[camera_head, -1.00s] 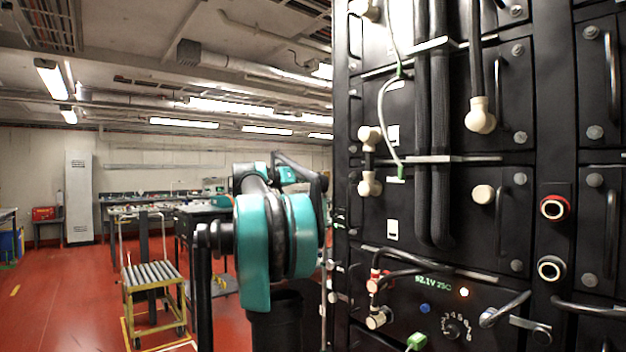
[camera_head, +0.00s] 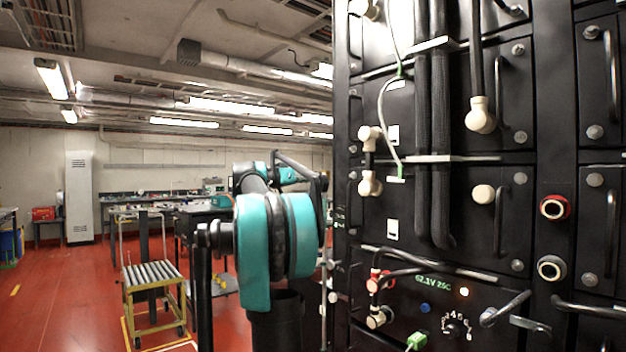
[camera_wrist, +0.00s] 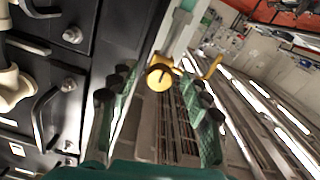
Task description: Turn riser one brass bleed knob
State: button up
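A round brass knob (camera_wrist: 158,76) with a dark mark on its face shows in the wrist view, at the lower end of a pale pipe (camera_wrist: 177,38). A yellow lever (camera_wrist: 211,69) sits just right of it. My gripper (camera_wrist: 157,84) is open, its two green ribbed fingers with black joints apart on either side of the view. The knob appears between the fingertips, toward the far end; I see no contact. In the head view my teal arm reaches away beside the rack, and the gripper and knob cannot be made out there.
A tall black battery rack (camera_head: 390,274) with handles, bolts, cables and pale connectors fills the right of the head view, close to my arm. A yellow cart (camera_head: 152,272) stands on the red floor at left, with workbenches (camera_head: 150,194) behind. Open floor lies at far left.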

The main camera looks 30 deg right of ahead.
jog(key=s+a, duration=0.1)
jog(key=a, duration=1.1)
jog(key=shift+f, duration=0.1)
